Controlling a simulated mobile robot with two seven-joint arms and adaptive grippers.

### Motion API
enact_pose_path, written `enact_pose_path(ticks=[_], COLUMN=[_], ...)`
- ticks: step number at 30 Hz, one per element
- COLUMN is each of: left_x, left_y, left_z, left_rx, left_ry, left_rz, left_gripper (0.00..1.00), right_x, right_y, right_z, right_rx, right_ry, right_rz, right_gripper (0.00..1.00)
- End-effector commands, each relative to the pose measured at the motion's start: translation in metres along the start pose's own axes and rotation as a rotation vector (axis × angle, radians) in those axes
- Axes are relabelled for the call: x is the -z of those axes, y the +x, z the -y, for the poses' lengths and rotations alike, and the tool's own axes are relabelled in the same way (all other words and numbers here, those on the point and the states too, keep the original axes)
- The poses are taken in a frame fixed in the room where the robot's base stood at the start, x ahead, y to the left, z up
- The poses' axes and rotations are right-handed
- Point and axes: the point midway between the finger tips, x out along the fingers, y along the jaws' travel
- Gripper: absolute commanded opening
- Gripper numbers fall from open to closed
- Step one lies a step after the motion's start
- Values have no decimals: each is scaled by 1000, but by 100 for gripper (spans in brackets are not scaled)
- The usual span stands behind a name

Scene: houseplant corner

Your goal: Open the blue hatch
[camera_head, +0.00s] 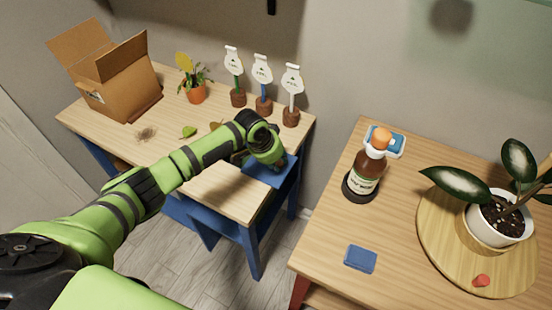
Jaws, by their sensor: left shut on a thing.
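The blue hatch (262,176) is a flat blue panel at the right front corner of the left wooden table (232,198). My left arm reaches across this table from the left. My left gripper (280,165) is at the hatch, pointing down, and is shut on it. The gripper and wrist cover the far part of the hatch, so the exact grip point is hidden. I cannot tell whether the hatch is lifted at all. My right gripper is not in view.
An open cardboard box (125,85), a small potted plant (195,92) and three label stakes (263,90) stand at the table's back. The right table (320,235) holds a brown bottle (367,178), a blue sponge-like block (360,258) and a white-potted plant (500,222). A floor gap separates the tables.

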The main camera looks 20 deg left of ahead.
Motion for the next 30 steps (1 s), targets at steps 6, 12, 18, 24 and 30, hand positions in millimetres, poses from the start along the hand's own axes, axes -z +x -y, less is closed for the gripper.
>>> enact_pose_path(ticks=[6, 12, 18, 24, 30], left_x=[4, 3, 3, 3, 3], left_y=[-1, -1, -16, -56, -96], left_z=[-1, -2, -1, -1, -1], left_rx=[-2, -3, -3, -1, -1], left_ry=[1, 1, 2, 4, 3], left_rz=[-11, -7, -9, -11, -10], left_gripper=[50, 50, 50, 50, 50], right_x=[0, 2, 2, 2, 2], right_y=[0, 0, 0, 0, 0], right_z=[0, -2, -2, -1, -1], right_rx=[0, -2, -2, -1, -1], right_ry=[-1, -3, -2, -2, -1], right_rz=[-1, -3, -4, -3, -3], right_gripper=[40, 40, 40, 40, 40])
